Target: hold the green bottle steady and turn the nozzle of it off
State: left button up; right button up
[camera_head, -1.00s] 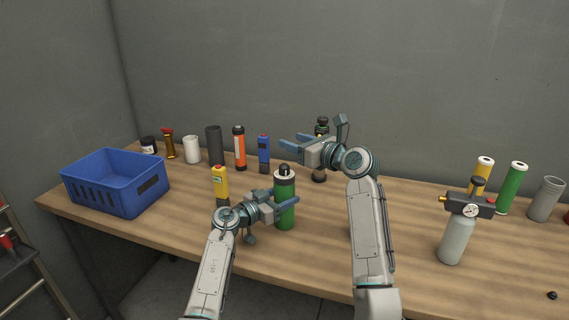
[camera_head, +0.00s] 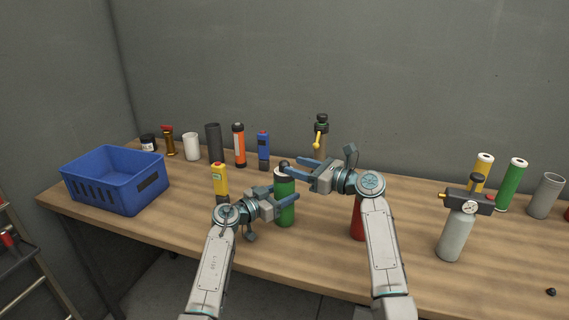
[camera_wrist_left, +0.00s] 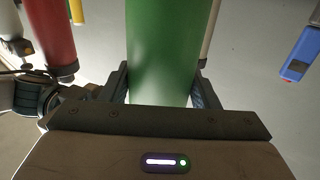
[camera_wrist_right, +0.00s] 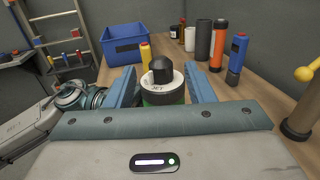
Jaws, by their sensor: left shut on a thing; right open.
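The green bottle (camera_head: 285,208) stands upright on the table, with a white top and a black nozzle (camera_wrist_right: 161,71). My left gripper (camera_head: 284,199) is shut on the bottle's body from the left; the left wrist view shows the green body (camera_wrist_left: 163,60) between its fingers. My right gripper (camera_head: 297,168) is open at the height of the bottle's top. In the right wrist view its two fingers stand either side of the nozzle, apart from it.
A yellow device (camera_head: 220,180) stands just left of the bottle. A red cylinder (camera_head: 358,220) is partly hidden behind my right arm. A brown bottle with a yellow lever (camera_head: 320,140) stands behind. A blue crate (camera_head: 115,185) is at left, a grey gauge bottle (camera_head: 456,236) at right.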

aim_at(284, 162)
jog(key=x, duration=0.5)
jog(key=shift+a, duration=0.1)
jog(key=c, duration=0.9)
